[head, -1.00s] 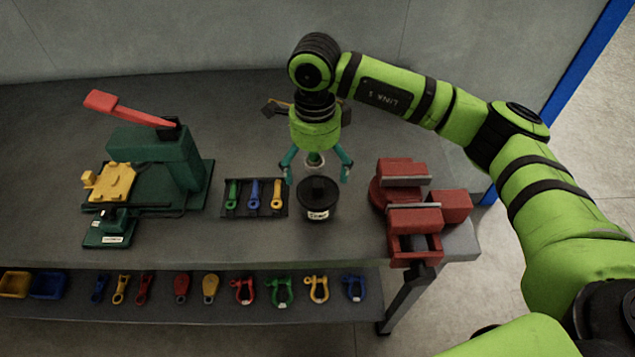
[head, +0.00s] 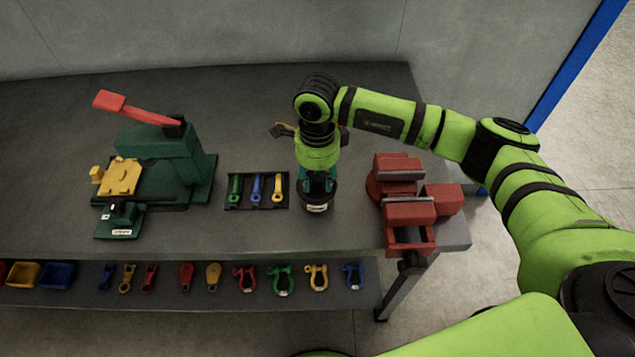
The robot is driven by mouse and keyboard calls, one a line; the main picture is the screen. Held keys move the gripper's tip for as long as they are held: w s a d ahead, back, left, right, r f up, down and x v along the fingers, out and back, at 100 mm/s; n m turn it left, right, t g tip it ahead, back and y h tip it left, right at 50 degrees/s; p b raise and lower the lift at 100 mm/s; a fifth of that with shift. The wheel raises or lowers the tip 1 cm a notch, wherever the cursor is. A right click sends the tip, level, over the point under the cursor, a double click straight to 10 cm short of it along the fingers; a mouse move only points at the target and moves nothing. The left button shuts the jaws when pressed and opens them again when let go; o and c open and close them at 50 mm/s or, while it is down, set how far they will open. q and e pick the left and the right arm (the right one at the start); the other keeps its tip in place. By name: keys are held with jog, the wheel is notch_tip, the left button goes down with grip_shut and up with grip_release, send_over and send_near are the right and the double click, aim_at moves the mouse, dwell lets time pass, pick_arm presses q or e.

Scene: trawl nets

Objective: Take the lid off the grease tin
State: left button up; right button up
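The dark grease tin (head: 317,207), with a white label on its front, stands upright on the workbench. My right gripper (head: 317,188) points straight down at the top of the tin. Its teal fingers are drawn in close on both sides of the knob of the lid and look shut on it. The fingers and wrist hide most of the lid, which seems to sit on the tin. My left gripper is not in view.
A red vise (head: 412,205) stands close to the right of the tin. A tray with several coloured tools (head: 257,190) lies to its left, and a green press with a red lever (head: 160,160) farther left. Shackles and bins lie on the lower shelf (head: 215,295).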

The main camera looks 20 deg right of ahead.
jog(key=shift+s+f, duration=0.15)
jog(key=shift+f, duration=0.1)
grip_shut()
jog(key=shift+a+f, duration=0.1)
